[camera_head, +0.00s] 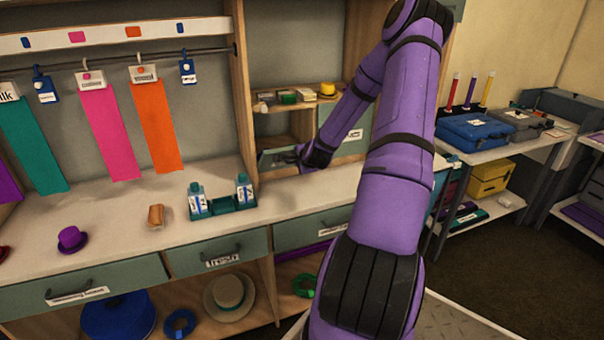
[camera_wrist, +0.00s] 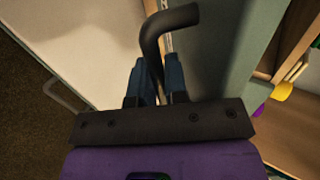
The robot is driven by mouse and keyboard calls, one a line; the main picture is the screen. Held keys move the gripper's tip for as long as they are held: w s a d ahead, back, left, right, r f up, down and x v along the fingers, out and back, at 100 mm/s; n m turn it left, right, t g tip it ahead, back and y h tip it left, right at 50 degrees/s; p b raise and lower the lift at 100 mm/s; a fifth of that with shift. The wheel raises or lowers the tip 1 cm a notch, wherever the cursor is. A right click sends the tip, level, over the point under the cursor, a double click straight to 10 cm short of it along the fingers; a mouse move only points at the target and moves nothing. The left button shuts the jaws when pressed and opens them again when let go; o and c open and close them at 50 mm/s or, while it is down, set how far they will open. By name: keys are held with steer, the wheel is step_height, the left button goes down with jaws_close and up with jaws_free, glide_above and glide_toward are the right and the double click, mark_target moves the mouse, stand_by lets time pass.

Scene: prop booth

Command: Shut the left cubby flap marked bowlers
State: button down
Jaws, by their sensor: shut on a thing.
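The left cubby flap (camera_head: 274,158) is a grey-green panel at the back of the counter, low in the shelf unit. It hangs tilted open below its cubby, and its label cannot be read. My gripper (camera_head: 299,155) is at the flap's right part. In the wrist view, the two blue fingers of my gripper (camera_wrist: 156,72) are closed around a dark bent handle (camera_wrist: 168,24). The handle stands off a grey-green panel (camera_wrist: 215,45) with a white label strip, seen edge-on. My arm hides part of the cubby area in the head view.
A closed flap (camera_head: 352,138) with a label is just right of my gripper. Small items, including a yellow one (camera_head: 327,90), stand on the shelf above. A green caddy (camera_head: 224,206) with bottles stands on the counter at left. The counter (camera_head: 300,195) in front is clear.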

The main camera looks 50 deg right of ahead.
steer(key=w+r, duration=0.1)
steer(key=w+d+r+g, duration=0.1)
steer(key=r+g+y, duration=0.1)
steer(key=shift+w+d+r, duration=0.2)
steer(key=shift+w+r, duration=0.15)
steer(key=shift+w, duration=0.05)
steer(key=shift+g+y, duration=0.6)
steer(key=shift+g, duration=0.3)
steer(key=shift+w+d+r, duration=0.4)
steer(key=shift+w+r, duration=0.2)
steer(key=shift+w, duration=0.1)
steer(key=shift+w+d+r, duration=0.4)
steer(key=shift+w+r, duration=0.2)
steer(key=shift+w, duration=0.1)
steer(key=shift+w+d+r, duration=0.3)
steer(key=shift+w+d, duration=0.05)
steer(key=shift+w, duration=0.05)
steer(key=w+d+r, duration=0.2)
steer(key=w+d, duration=0.1)
steer(key=w, duration=0.3)
steer(key=shift+d+r, duration=0.2)
steer(key=shift+r, duration=0.1)
steer(key=c, duration=1.5)
jaws_free()
steer(key=shift+o, duration=0.2)
